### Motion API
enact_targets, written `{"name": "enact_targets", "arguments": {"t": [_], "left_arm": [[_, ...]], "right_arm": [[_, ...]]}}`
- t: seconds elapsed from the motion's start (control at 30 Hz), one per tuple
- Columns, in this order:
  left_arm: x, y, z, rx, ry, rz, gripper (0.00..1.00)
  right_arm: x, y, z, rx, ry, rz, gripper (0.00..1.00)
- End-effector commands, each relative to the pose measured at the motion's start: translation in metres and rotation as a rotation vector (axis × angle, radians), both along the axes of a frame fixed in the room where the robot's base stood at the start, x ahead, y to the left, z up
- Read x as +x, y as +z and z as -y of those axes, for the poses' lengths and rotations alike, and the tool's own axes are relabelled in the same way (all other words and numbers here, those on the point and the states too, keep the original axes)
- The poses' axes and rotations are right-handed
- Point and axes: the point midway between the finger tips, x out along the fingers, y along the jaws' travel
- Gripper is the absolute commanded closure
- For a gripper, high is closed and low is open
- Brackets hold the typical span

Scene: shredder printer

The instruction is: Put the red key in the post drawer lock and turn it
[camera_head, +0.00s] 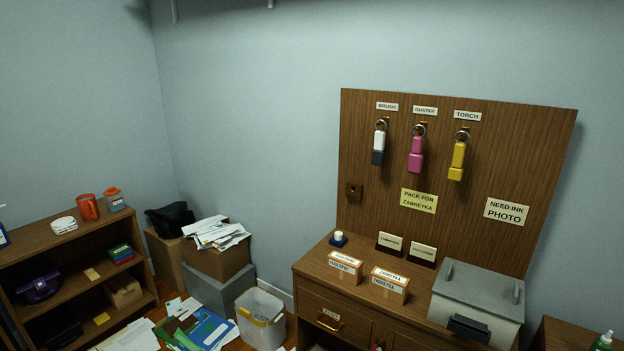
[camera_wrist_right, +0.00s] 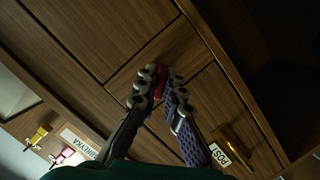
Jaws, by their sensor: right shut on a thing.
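The post drawer shows in the head view (camera_head: 345,322) with a small POST label and a brass handle. In the right wrist view, the POST label (camera_wrist_right: 219,154) and brass handle (camera_wrist_right: 236,145) are at the lower right. My right gripper (camera_wrist_right: 160,88) is shut on the red key (camera_wrist_right: 160,76). Only a small red part shows between the fingertips, close to the wooden cabinet front beside the drawer. The lock is hidden, and I cannot tell whether the key is in it. A small red bit (camera_head: 377,347) shows at the head view's bottom edge. My left gripper is not in view.
A wooden board (camera_head: 370,225) above the cabinet carries white, pink and yellow hanging tags. Small boxes and a grey metal box (camera_head: 477,297) stand on the cabinet top. A waste bin (camera_head: 261,318) and scattered papers lie to the left.

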Motion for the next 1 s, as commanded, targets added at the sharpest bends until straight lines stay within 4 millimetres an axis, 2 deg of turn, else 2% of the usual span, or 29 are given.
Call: {"name": "enact_targets", "arguments": {"t": [0.13,0.37,0.53,1.0], "left_arm": [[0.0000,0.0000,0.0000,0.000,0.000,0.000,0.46],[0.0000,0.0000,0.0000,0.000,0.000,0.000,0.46],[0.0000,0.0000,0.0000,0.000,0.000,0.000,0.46],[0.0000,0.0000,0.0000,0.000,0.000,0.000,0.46]], "right_arm": [[-0.0001,0.0004,0.0002,0.105,-0.001,0.070,1.00],[0.0002,0.0001,-0.0002,0.112,0.001,0.075,1.00],[0.0001,0.0003,-0.0003,0.210,0.001,0.142,1.00],[0.0011,0.0004,-0.0009,0.273,0.000,0.183,1.00]]}}
